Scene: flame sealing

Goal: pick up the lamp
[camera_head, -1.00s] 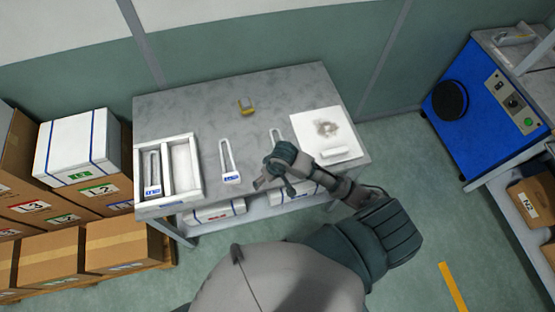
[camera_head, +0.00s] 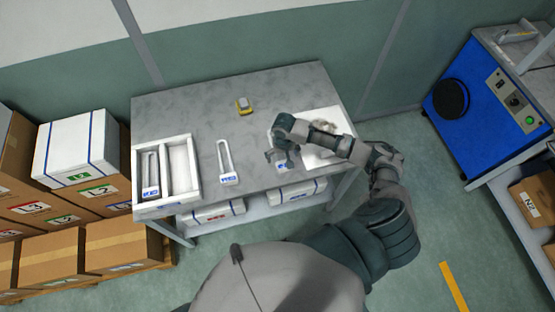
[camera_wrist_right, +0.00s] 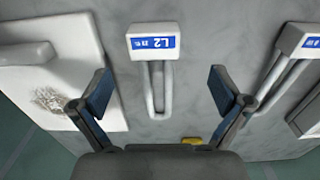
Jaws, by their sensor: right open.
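A U-shaped lamp with a white base and blue L2 label (camera_wrist_right: 153,43) lies on the grey table. In the wrist view it sits between my right gripper's fingers (camera_wrist_right: 161,84), its tubes pointing toward the palm. The fingers are apart and not touching it. In the head view my right gripper (camera_head: 281,157) hangs over this lamp and hides most of it. A second similar lamp (camera_head: 229,179) lies left of it, and a third (camera_head: 151,190) lies in the white tray's left compartment. My left gripper is out of view.
The white two-compartment tray (camera_head: 168,206) stands at the table's left; its right compartment looks empty. A yellow-and-grey object (camera_head: 243,106) lies at the back. A white board (camera_wrist_right: 98,63) with a dark smudge lies beside the lamp. White boxes are on the shelf below.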

